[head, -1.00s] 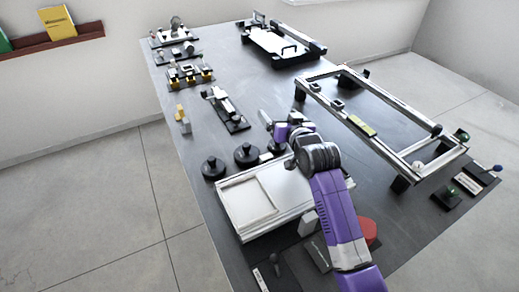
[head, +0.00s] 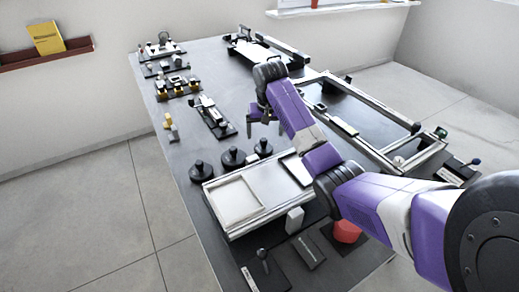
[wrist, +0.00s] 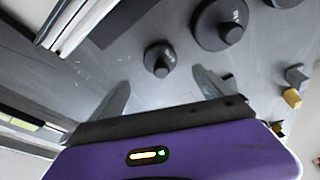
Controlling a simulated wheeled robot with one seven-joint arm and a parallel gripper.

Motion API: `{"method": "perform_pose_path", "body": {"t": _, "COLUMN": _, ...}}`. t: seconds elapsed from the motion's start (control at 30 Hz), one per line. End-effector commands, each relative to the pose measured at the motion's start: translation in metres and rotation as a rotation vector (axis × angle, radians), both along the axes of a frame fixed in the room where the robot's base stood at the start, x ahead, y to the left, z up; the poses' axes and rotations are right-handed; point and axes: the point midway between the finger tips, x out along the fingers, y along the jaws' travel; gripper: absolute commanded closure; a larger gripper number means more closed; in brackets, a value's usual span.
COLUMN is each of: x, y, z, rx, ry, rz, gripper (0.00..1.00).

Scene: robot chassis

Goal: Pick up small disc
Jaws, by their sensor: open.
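Three black discs with knobs stand in a row on the dark table. The one at the right end (head: 262,148) looks smallest; the middle disc (head: 233,157) and left disc (head: 201,172) look larger. In the wrist view, the small disc (wrist: 160,58) lies ahead of my fingers, with a larger disc (wrist: 220,25) beyond it and a third cut off at the top edge. My gripper (head: 265,124) is open and empty, fingers pointing down above the table, behind the small disc in the head view. Its two spread fingers (wrist: 162,90) show in the wrist view, apart from the disc.
A silver-framed panel with a white tray (head: 236,200) lies in front of the discs. A raised rail frame (head: 380,112) stands to the right. A dark plate with parts (head: 212,117) and small yellow pieces (head: 170,125) lie left of my gripper.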

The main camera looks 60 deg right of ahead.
Motion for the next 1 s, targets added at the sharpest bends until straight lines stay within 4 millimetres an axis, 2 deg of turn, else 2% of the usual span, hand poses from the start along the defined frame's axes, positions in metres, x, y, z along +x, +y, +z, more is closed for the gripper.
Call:
{"method": "perform_pose_path", "body": {"t": 0.6, "x": 0.013, "y": -0.015, "z": -0.069, "rx": 0.000, "ry": -0.001, "rz": -0.003, "gripper": 0.10}}
{"method": "perform_pose_path", "body": {"t": 0.9, "x": 0.014, "y": -0.016, "z": -0.072, "rx": -0.002, "ry": -0.003, "rz": -0.002, "gripper": 0.10}}
{"method": "perform_pose_path", "body": {"t": 1.0, "x": 0.014, "y": -0.016, "z": -0.072, "rx": -0.002, "ry": -0.003, "rz": -0.002, "gripper": 0.29}}
